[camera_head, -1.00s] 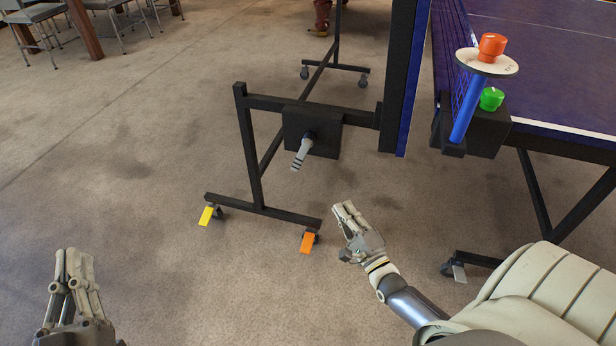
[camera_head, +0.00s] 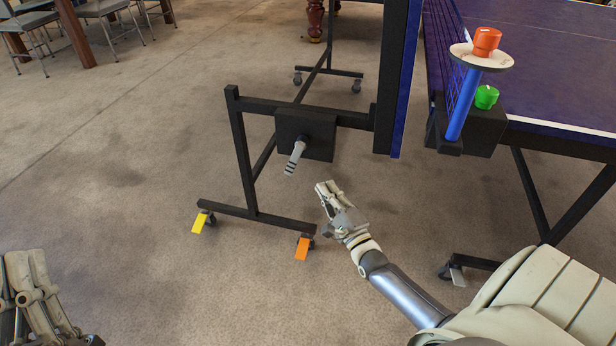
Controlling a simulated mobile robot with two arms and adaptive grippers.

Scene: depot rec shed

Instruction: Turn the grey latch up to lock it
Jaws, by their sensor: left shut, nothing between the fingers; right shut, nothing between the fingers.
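The grey latch (camera_head: 295,157) is a short lever with dark stripes near its end. It sits on a black box (camera_head: 318,134) on the black frame of the folded table half, and it points down, slightly to the left. My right gripper (camera_head: 328,188) is shut and empty, below and to the right of the latch and apart from it. My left gripper (camera_head: 24,262) is shut and empty at the lower left, far from the latch, partly cut off by the picture edge.
The upright blue table half (camera_head: 400,80) stands above my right gripper. Yellow (camera_head: 200,222) and orange (camera_head: 302,248) caster tabs are near the floor.

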